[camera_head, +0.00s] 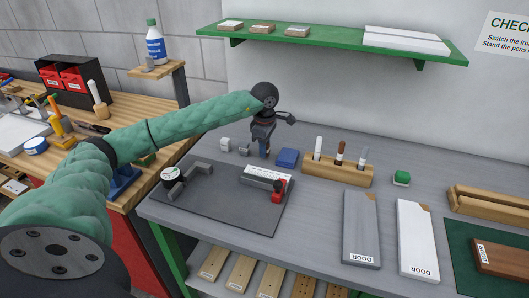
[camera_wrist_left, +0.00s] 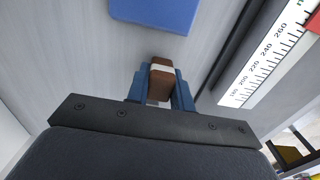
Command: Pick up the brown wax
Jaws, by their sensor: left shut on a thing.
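My left gripper (camera_head: 264,148) points down over the grey bench, behind the dark mat. In the left wrist view its two blue fingers (camera_wrist_left: 160,92) are shut on the brown wax (camera_wrist_left: 161,78), a small brown block with a white band. The fingers hide part of the wax's sides. In the head view the wax is mostly hidden at the fingertips, and I cannot tell whether it touches the bench. My right gripper is not in view.
A blue block (camera_head: 287,158) lies right of the gripper, and small grey blocks (camera_head: 226,144) lie left. A white ruler (camera_head: 265,175) is on the dark mat (camera_head: 225,208). A wooden holder (camera_head: 337,172) with upright sticks stands to the right. A green shelf (camera_head: 330,43) hangs above.

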